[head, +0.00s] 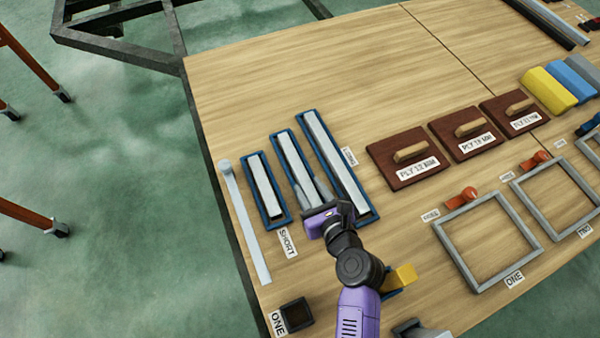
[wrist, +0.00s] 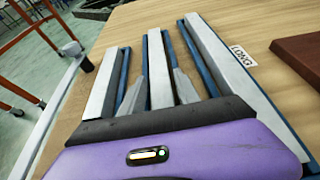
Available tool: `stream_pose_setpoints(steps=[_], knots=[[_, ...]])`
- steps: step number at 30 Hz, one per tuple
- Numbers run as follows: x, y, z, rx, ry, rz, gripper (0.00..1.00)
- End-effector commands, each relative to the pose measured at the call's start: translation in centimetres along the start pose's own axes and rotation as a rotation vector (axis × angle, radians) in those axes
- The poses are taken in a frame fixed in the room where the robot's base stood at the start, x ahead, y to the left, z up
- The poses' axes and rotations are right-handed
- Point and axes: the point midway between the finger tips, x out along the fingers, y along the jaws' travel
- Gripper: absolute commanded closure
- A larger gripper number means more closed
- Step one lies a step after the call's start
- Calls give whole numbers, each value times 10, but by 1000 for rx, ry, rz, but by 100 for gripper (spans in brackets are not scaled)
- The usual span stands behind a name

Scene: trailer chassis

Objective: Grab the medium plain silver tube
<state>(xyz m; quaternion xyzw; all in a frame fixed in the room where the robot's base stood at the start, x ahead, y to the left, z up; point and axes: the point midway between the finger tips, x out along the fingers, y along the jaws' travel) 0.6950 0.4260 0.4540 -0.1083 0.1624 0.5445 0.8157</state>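The medium plain silver tube (head: 289,153) lies in the middle blue tray (head: 276,140), between the short and long tubes. In the wrist view the medium tube (wrist: 157,62) runs away from me between my two fingers. My gripper (head: 309,187) is over the near part of this tube, one finger on each side. In the wrist view my gripper (wrist: 160,77) is open, with a narrow gap between the fingers and the tube. The tube's near end is hidden by my gripper.
The short tube (head: 265,185) lies close on the left and the long tube (head: 335,155) close on the right, each in a blue tray. A flat silver strip (head: 245,220) is further left. The table behind is clear.

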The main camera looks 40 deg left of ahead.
Motion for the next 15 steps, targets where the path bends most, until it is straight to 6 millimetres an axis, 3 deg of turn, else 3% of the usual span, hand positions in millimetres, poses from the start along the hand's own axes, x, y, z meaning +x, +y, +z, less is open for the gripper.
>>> stream_pose_setpoints(steps=[2,8,15], knots=[[0,0,0,0,0,0,62],[-1,0,0,0,0,0,99],[-1,0,2,-1,-2,-1,100]])
